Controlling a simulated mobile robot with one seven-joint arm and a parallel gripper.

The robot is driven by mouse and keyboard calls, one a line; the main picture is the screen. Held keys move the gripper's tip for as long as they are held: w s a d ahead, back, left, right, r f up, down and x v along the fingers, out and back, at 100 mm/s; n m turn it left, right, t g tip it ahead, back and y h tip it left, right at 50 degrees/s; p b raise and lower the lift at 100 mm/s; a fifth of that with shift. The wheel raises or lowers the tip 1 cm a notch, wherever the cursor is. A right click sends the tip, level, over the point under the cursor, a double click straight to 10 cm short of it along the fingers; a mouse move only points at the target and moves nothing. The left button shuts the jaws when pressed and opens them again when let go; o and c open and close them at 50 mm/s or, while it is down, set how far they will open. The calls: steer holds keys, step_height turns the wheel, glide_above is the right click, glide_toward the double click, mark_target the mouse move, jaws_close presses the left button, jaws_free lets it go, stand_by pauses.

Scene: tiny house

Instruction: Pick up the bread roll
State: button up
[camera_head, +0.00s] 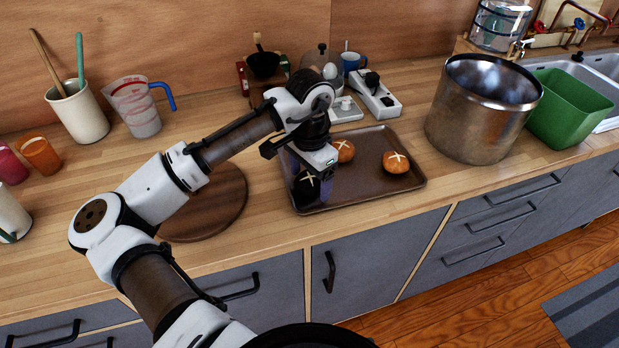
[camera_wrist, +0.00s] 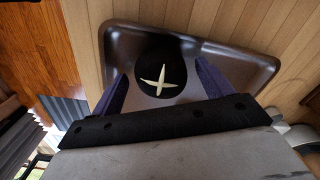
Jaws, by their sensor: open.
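A dark bread roll with a pale cross cut (camera_wrist: 160,82) lies on the baking tray (camera_wrist: 230,62) in the wrist view. It shows between the two spread fingers of my gripper (camera_wrist: 161,72), with a gap on each side. In the head view my gripper (camera_head: 311,186) points down over the left part of the tray (camera_head: 352,194), and this roll is dark and partly hidden there. The gripper is open and holds nothing.
A round wooden board (camera_head: 222,208) lies left of the tray. A large metal pot (camera_head: 474,122) and a green bin (camera_head: 568,110) stand to the right.

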mark_target(310, 177)
steer(key=shift+f, duration=0.25)
steer(key=c, duration=1.1)
steer(key=shift+o, duration=0.2)
steer(key=shift+r, duration=0.1)
step_height(310, 177, up, 20)
steer(key=b, duration=0.2)
